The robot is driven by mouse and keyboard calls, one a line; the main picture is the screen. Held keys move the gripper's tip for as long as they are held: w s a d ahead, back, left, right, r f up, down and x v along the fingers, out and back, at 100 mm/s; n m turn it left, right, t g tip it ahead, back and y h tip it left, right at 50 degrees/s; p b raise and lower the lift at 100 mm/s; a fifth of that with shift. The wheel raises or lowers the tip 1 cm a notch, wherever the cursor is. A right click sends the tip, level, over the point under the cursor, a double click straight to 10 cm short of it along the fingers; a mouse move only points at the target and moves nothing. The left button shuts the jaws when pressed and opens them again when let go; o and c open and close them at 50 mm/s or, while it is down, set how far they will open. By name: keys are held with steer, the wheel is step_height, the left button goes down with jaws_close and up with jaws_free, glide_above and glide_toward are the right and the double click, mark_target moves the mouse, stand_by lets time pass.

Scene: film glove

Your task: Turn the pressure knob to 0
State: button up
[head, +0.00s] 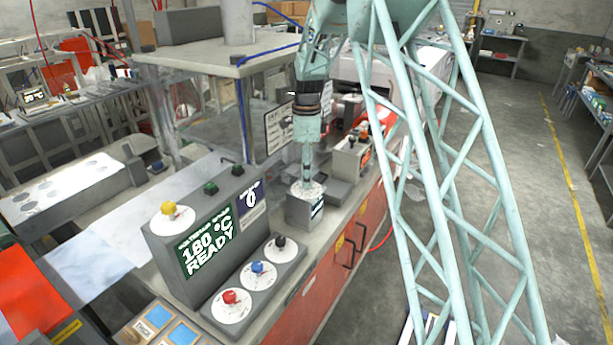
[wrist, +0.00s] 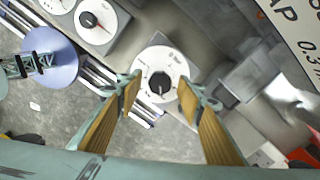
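A black knob (wrist: 160,84) sits on a round white dial (wrist: 162,64) in the wrist view, with marks around it too small to read. In the head view this dial appears to top the small grey box (head: 303,210) under my gripper (head: 306,183). My gripper points down at it, and the knob is largely hidden there. In the wrist view my gripper's two fingers (wrist: 158,84) are spread apart, one on each side of the knob, with visible gaps. I cannot read a pressure label on the box.
A grey console has a green display (head: 207,243) reading 180 °C READY, with a yellow knob (head: 168,208) on top. Red (head: 230,297), blue (head: 257,267) and black (head: 280,242) knobs stand in front. Another grey box (head: 350,157) stands behind my gripper. The aisle at right is clear.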

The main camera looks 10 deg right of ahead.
steer(key=c, duration=0.8)
steer(key=shift+n, duration=0.5)
steer(key=n, duration=1.2)
steer(key=shift+p, duration=0.3)
steer(key=n, duration=0.3)
steer(key=shift+n, duration=0.3)
steer(key=n, duration=0.3)
steer(key=shift+n, duration=0.4)
steer(key=n, duration=0.6)
steer(key=shift+n, duration=0.4)
